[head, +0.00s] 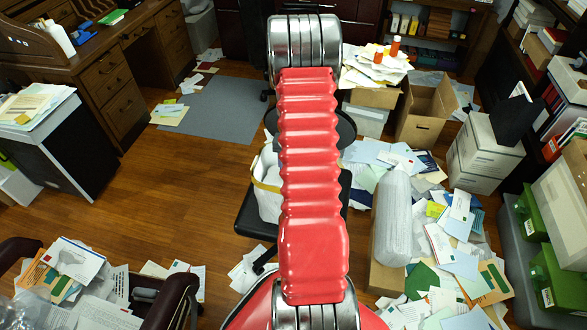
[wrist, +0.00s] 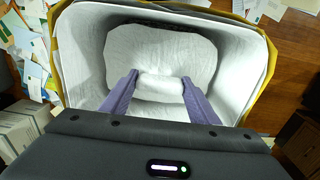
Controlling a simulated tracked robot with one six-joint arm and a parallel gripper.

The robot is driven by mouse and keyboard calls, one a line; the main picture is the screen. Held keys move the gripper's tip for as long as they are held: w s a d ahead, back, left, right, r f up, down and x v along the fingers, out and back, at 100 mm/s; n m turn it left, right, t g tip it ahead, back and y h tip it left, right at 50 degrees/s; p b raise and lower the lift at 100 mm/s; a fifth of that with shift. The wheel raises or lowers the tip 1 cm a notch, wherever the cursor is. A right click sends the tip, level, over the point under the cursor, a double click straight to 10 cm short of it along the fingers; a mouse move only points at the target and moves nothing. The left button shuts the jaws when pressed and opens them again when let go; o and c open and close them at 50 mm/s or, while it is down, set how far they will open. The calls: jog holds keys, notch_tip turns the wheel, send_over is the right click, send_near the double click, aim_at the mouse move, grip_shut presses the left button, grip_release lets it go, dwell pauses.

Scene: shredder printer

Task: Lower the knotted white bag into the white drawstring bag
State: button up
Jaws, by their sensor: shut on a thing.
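In the wrist view my gripper (wrist: 160,82), with two purple fingers, is shut on the bunched top of the knotted white bag (wrist: 162,52). The bag's pale, rounded body shows beyond the fingertips. Around it is the open mouth of the white drawstring bag (wrist: 88,75), with a yellow band along its rim. The knotted bag appears inside that mouth; whether it touches the bottom I cannot tell. In the head view the white drawstring bag (head: 268,190) stands on a dark seat, partly hidden behind my red arm. My gripper and the knotted bag are hidden there.
A dark chair seat (head: 253,214) is under the drawstring bag. Papers, an open cardboard box (head: 425,112) and a grey-white roll (head: 391,215) crowd the right. A wooden desk (head: 110,85) stands at left. Bare wood floor (head: 185,180) lies left of the chair.

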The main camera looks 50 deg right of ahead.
jog(key=shift+f, duration=0.95)
jog(key=o, duration=1.1)
notch_tip(320, 180, up, 14)
jog(key=shift+f, duration=0.2)
dwell(0.3)
dwell(0.6)
